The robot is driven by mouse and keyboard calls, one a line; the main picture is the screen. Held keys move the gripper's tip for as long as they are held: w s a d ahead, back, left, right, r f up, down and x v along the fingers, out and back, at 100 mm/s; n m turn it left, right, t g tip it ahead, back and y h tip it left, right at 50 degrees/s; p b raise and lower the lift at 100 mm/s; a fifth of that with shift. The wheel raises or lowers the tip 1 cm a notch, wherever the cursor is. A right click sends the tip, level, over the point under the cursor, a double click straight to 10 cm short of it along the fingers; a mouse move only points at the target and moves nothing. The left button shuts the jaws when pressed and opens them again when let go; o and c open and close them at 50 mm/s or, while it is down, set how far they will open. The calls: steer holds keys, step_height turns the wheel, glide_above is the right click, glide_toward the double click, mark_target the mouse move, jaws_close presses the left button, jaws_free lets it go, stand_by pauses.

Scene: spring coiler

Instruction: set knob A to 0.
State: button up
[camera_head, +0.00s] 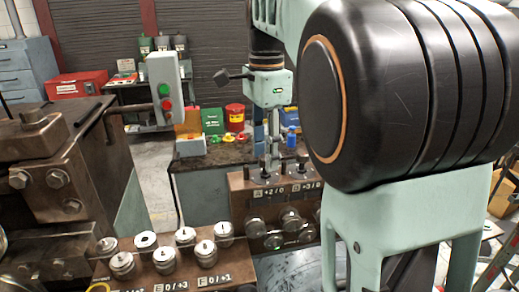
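Knob A stands on top of a brown panel (240,206). Its label (268,191) reads A with +2/0 beside it. My gripper (269,162) points straight down over the label, with its narrow grey fingers at the top of the panel. The fingers cover most of knob A, so its pointer is hidden. Whether they touch or grip it cannot be told. To the right is another dark knob (302,160), with a label (306,187) reading +3/0; its letter is hard to read.
A lower panel in front (232,271) carries several silver knobs, with labels E 0/+3 and F 0/+1. Round silver knobs (290,219) sit on the brown panel's front face. Heavy machinery (60,190) stands left, with a green-and-red button box (164,88). My arm blocks the right side.

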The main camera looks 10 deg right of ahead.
steer(key=shift+c, duration=0.4)
jaws_close()
steer(key=shift+n, duration=0.3)
steer(key=n+p, duration=0.2)
steer(key=n, duration=0.1)
steer(key=shift+r, duration=0.15)
steer(key=n+p, duration=0.2)
steer(key=n, duration=0.2)
steer(key=shift+n, duration=0.4)
steer(key=n+p, duration=0.2)
steer(key=n, duration=0.2)
steer(key=shift+n, duration=0.3)
steer(key=n+p, duration=0.1)
steer(key=n, duration=0.3)
steer(key=shift+n, duration=0.4)
